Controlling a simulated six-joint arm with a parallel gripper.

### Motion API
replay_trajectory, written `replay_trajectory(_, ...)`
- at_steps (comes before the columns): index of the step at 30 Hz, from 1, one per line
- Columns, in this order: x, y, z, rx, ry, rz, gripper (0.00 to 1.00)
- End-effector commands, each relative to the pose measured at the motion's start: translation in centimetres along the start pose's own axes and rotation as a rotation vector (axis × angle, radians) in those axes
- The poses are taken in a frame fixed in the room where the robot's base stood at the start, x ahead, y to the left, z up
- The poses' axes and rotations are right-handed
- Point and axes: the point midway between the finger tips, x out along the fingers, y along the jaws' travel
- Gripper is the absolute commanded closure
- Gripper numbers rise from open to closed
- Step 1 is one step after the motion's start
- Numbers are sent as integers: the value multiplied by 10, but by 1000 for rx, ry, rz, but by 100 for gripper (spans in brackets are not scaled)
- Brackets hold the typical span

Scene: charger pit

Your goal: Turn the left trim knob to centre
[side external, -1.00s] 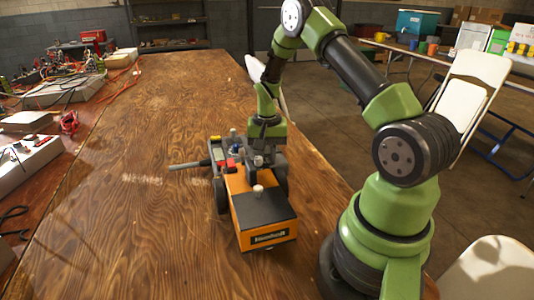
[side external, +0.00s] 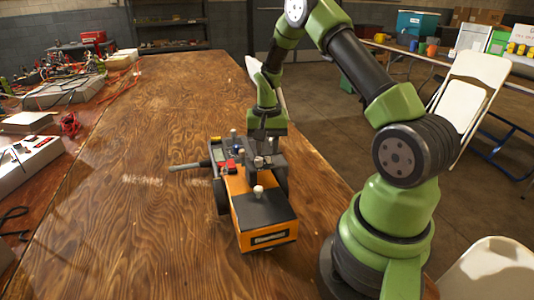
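An orange and black wheeled unit (side external: 263,212) sits on the wooden table. A pale-topped knob (side external: 258,189) stands on its black lid. Smaller knobs stand on the far part of the unit, including one with a silver top (side external: 258,161) and a pale one (side external: 233,133). I cannot tell which is the left trim knob, or where any pointer faces. My gripper (side external: 267,150) hangs downward over the far part of the unit, close to the small knobs. Its fingers are dark and small against the dark unit, so their opening and any contact are unclear.
A grey rod (side external: 187,166) sticks out left from the unit. The wooden table (side external: 130,215) is clear to the left and beyond. A side bench at left holds cables and a power strip (side external: 28,160). A white chair (side external: 468,95) stands at right.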

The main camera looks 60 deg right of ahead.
Motion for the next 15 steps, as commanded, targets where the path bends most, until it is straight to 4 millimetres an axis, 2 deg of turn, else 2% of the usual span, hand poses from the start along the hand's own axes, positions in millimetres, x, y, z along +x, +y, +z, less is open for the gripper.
replay_trajectory(3, -27, 0, -1, 0, 6, -3, 71)
replay_trajectory(7, -51, 0, -1, 0, 5, -3, 71)
replay_trajectory(10, -64, 0, -1, 0, 4, -2, 71)
replay_trajectory(15, -74, 0, 0, 0, 1, -1, 71)
